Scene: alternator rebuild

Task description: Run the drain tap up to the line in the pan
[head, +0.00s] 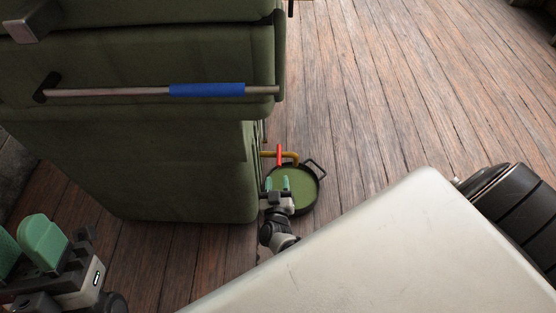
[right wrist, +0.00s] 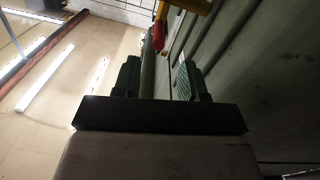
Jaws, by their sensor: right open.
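The drain tap, a brass pipe (head: 293,156) with a red lever (head: 279,154), sticks out low beside the green cabinet. The lever also shows at the top of the right wrist view (right wrist: 160,27). The dark round pan (head: 316,199) stands on the floor below the spout, its inside green. I cannot make out a line in it or tell whether the green is liquid. My right gripper (head: 278,184) is open and empty, just below the lever in the picture and apart from it, covering part of the pan. My left gripper (head: 22,248) is open and empty at lower left.
The green cabinet (head: 190,180) stands left of the tap, with a blue-gripped bar (head: 206,90) across it. A pale flat surface (head: 400,260) fills the lower right. The plank floor (head: 400,100) right of the pan is clear.

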